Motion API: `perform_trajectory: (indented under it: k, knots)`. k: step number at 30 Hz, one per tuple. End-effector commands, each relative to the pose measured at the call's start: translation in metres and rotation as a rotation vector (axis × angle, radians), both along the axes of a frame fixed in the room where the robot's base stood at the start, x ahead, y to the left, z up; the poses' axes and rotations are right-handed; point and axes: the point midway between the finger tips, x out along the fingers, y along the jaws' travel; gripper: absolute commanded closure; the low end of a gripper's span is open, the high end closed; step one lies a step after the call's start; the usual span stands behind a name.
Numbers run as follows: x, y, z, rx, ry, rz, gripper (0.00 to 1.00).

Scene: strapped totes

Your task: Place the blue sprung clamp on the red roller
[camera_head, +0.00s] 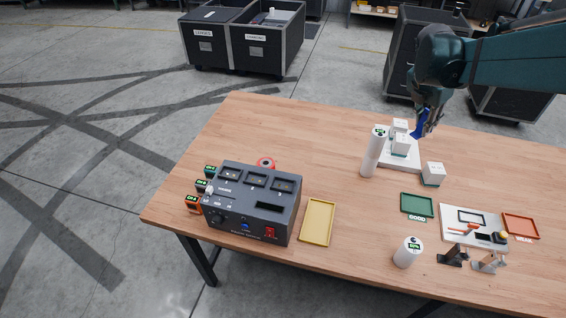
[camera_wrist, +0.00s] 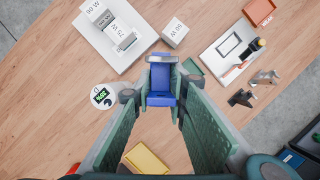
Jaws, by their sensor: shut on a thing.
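The blue sprung clamp (camera_head: 419,125) is held in my gripper (camera_head: 427,116), above the far right part of the table. In the wrist view the clamp (camera_wrist: 161,82) sits between the fingertips of my gripper (camera_wrist: 161,102), which are shut on it. The red roller (camera_head: 265,162) lies on the table behind the dark control box, far to the left of my gripper. The box hides part of the roller. A small red patch shows at the lower left edge of the wrist view, but I cannot tell what it is.
The dark control box (camera_head: 250,204) stands at the left, with a yellow tray (camera_head: 317,222) beside it. A tall white cylinder (camera_head: 373,152) and white blocks on a white plate (camera_head: 413,164) stand near my gripper. The table's far middle is clear.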

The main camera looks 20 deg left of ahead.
Motion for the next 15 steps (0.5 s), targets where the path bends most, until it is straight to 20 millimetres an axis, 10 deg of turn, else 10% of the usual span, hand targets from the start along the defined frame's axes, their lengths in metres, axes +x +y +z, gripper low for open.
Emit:
perform_trajectory:
  k: [15]
  knots:
    - [0.018,0.149,0.0,-0.002,0.001,0.224,0.99]
